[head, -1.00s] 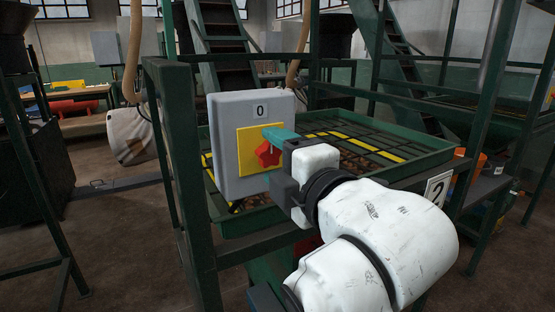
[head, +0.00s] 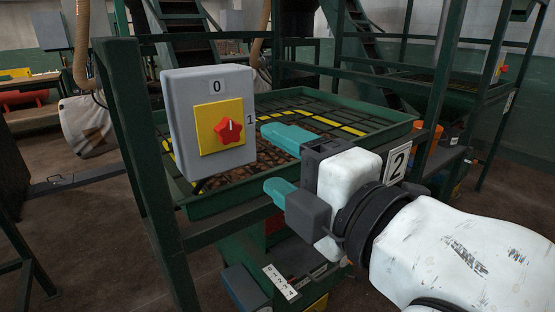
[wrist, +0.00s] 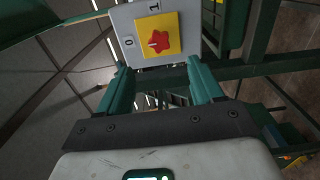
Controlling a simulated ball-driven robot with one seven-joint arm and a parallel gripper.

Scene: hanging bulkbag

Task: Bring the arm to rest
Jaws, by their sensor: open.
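My gripper (head: 278,161) is open and empty, its two teal fingers spread apart to the right of the grey switch box (head: 205,172). A red star-shaped knob (head: 228,131) sits on a yellow plate (head: 207,143) on the box's front. The box carries a "0" label above the plate and a "1" label at its right. A white mark on the knob points up, roughly toward the "0". The fingers are apart from the knob. In the wrist view the knob (wrist: 158,43) lies ahead of the open fingers (wrist: 161,85).
The switch box is mounted on a green metal frame (head: 135,150). A green mesh-covered tray (head: 390,138) stands behind my gripper. A sign marked "2" (head: 397,163) hangs on its right side. A hanging whitish bag (head: 88,125) is at the left. Dark floor shows at lower left.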

